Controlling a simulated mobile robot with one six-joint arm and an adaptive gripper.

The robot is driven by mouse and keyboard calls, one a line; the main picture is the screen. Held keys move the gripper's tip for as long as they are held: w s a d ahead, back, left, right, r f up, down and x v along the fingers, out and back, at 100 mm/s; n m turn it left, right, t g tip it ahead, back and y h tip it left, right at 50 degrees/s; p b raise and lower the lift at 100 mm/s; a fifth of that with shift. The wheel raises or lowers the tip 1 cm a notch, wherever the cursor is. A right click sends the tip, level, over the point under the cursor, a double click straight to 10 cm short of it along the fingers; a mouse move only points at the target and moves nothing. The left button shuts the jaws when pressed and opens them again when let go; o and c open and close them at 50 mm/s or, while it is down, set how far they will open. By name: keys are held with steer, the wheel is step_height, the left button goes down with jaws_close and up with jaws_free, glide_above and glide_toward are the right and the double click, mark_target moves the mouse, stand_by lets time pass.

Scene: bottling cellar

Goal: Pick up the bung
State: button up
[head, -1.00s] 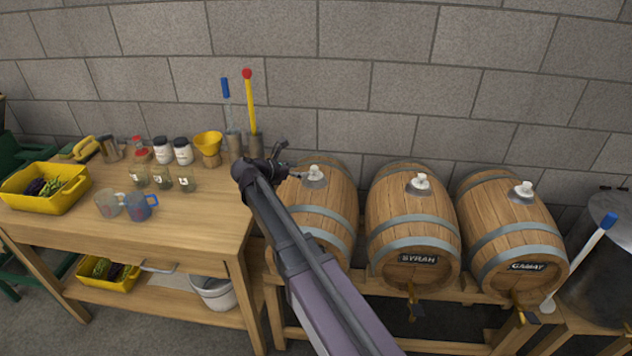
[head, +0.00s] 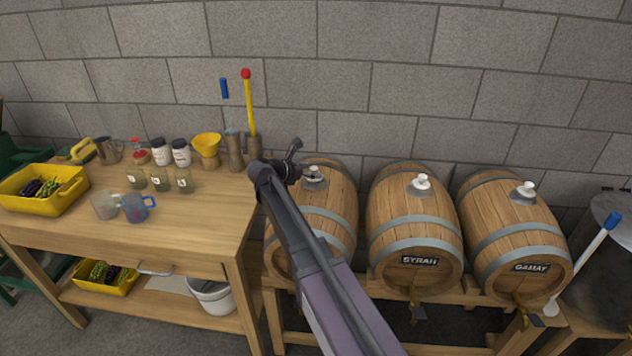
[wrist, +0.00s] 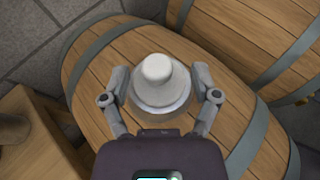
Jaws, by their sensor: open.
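A white bung (wrist: 156,72) sits upright in the grey collar on top of the left barrel (head: 335,211). In the wrist view my gripper (wrist: 160,84) is open, with one finger on each side of the bung and collar. I cannot tell whether the fingers touch them. Two more white bungs stand on the Syrah barrel (head: 422,182) and on the Gamay barrel (head: 528,189).
The workbench (head: 180,228) to the left holds a yellow crate (head: 70,190), jars, mugs, a funnel (head: 207,147) and tall metal cylinders with blue- and red-topped rods. A block wall stands close behind. A steel vessel (head: 605,265) is at the far right.

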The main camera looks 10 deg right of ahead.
steer(key=shift+w+d+f, duration=0.25)
steer(key=shift+w+d, duration=0.05)
steer(key=shift+d, duration=0.25)
steer(key=shift+c, duration=0.2)
jaws_close()
